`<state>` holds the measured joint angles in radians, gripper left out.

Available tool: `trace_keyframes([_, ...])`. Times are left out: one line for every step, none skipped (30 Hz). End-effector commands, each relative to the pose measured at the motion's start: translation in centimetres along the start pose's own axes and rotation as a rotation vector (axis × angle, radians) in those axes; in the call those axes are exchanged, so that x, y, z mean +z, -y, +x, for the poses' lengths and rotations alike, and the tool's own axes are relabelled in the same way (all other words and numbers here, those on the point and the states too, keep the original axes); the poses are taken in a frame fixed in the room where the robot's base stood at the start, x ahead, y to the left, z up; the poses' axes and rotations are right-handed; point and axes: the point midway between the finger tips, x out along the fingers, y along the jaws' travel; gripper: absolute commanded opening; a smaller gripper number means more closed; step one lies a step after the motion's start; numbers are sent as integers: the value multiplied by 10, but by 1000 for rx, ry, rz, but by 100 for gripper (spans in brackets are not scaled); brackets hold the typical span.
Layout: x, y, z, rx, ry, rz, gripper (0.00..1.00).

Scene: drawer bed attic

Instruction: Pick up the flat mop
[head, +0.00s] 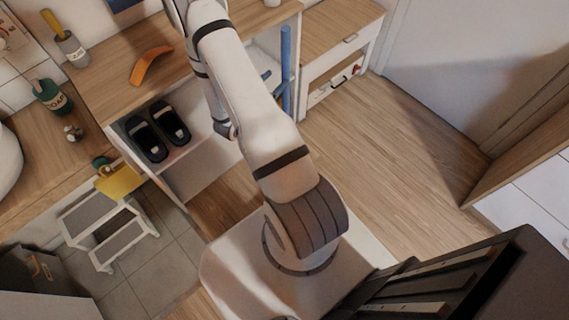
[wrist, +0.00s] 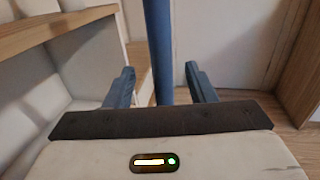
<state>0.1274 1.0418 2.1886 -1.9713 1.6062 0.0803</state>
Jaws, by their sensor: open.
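The flat mop shows as an upright blue pole (head: 286,70) beside the shelf unit in the head view, just right of my arm; its flat head cannot be made out. In the wrist view the blue pole (wrist: 159,45) stands straight ahead, in line with the gap between my fingers. My gripper (wrist: 161,86) is open, with one blue-grey finger on each side of the pole's line. How deep the pole sits between them is hard to tell. In the head view my arm mostly hides the gripper.
A wooden-topped shelf unit (head: 110,75) holds black slippers (head: 158,132) and an orange shoehorn-like piece (head: 151,66). A drawer cabinet (head: 335,50) stands right of the pole. A step stool (head: 108,228) is at lower left. The wooden floor (head: 400,150) on the right is clear.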

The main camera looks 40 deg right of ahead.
Motion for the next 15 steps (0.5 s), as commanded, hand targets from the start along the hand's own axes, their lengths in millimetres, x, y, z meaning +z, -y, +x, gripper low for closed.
trace_keyframes([1,1,7,-3,0,2,50])
trace_keyframes([1,1,10,-4,0,2,50])
trace_keyframes([1,1,15,-4,0,2,50])
trace_keyframes([1,1,18,-4,0,3,50])
trace_keyframes([1,1,22,-4,0,2,50])
trace_keyframes([1,2,28,-5,0,2,50])
trace_keyframes([1,2,33,-5,-1,2,50])
trace_keyframes([1,2,38,-5,-1,1,50])
trace_keyframes([0,3,44,-5,-1,1,50])
trace_keyframes([0,2,48,-4,-1,2,50])
trace_keyframes([0,2,52,-4,0,3,50])
trace_keyframes([0,2,56,-4,0,3,50])
trace_keyframes([0,2,58,-3,0,2,50])
trace_keyframes([0,1,60,-2,0,2,50])
trace_keyframes([0,1,61,-2,0,1,50])
